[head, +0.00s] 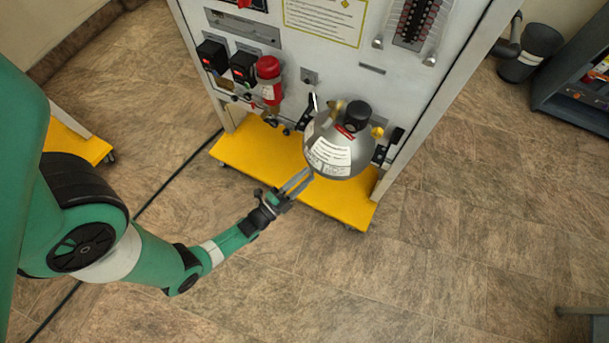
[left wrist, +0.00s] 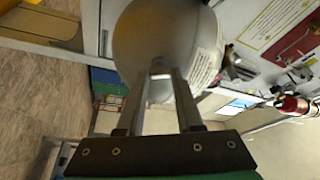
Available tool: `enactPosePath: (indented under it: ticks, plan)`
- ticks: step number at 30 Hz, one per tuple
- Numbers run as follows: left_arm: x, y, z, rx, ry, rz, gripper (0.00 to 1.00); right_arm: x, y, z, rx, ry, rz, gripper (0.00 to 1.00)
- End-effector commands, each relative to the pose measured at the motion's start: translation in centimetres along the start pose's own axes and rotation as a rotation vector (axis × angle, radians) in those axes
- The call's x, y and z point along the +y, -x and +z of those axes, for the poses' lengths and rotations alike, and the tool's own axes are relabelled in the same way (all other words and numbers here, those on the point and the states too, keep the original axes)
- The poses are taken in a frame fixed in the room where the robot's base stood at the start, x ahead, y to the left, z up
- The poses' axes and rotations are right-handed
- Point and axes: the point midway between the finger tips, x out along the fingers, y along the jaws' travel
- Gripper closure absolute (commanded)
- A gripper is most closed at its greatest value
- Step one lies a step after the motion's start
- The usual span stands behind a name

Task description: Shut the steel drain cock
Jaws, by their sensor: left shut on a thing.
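A round grey steel tank (head: 340,145) with a black cap and a white label is mounted on the front of the white trainer panel. My left gripper (head: 308,175) reaches to the tank's underside, with its two fingers close together. In the left wrist view the fingertips (left wrist: 160,72) close on a small pale metal piece at the bottom of the tank (left wrist: 160,35), which looks like the steel drain cock (left wrist: 157,65). Most of the cock is hidden by the fingers, so its handle angle cannot be told. My right gripper is not in view.
The yellow base (head: 240,155) of the trainer sticks out under the tank. A red cylinder (head: 269,82) and black switch boxes (head: 213,56) are on the panel to the left. A dark cable (head: 165,185) lies on the floor.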

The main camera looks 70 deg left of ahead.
Motion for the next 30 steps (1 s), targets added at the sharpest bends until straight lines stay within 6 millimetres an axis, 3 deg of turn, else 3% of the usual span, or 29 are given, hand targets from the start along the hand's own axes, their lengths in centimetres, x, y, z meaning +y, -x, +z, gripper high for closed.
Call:
enactPosePath:
  ticks: [15,30]
  plan:
    - [-0.5,-0.1,-0.1,0.000,-0.359,0.148,1.00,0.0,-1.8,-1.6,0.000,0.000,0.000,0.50]
    - [-0.4,0.0,-0.1,0.001,-0.444,0.184,1.00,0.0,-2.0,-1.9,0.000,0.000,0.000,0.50]
